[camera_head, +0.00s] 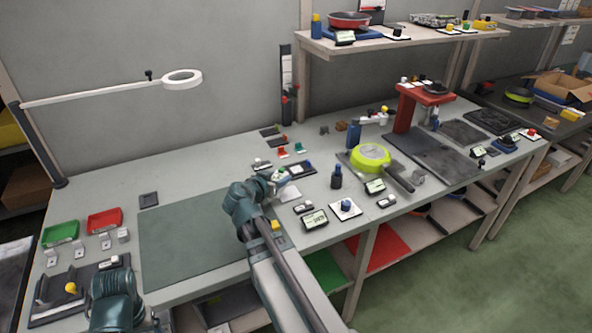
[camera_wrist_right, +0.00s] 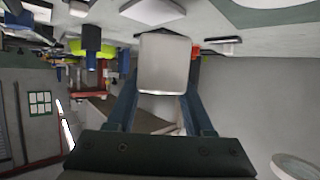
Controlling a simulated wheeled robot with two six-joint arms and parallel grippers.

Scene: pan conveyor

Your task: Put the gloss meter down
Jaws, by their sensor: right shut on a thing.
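My right gripper (camera_head: 272,181) is shut on a small pale block, which I take to be the gloss meter (camera_head: 281,174). In the right wrist view the gloss meter (camera_wrist_right: 165,64) shows as a light grey, rounded box between the two fingers (camera_wrist_right: 163,100). It is over the workbench (camera_head: 190,180), close to a dark tray-like stand (camera_head: 297,169) and a white card (camera_head: 290,194). I cannot tell whether its underside touches anything. Part of my left arm shows at the bottom left, but its gripper is not visible.
A grey-green mat (camera_head: 190,240) lies clear to the left. A dark bottle (camera_head: 336,178), a yellow-green pan (camera_head: 371,157) and several small displays crowd the right side. Green (camera_head: 61,234) and red (camera_head: 105,221) trays sit at the left. A ring lamp (camera_head: 182,79) hangs over the back.

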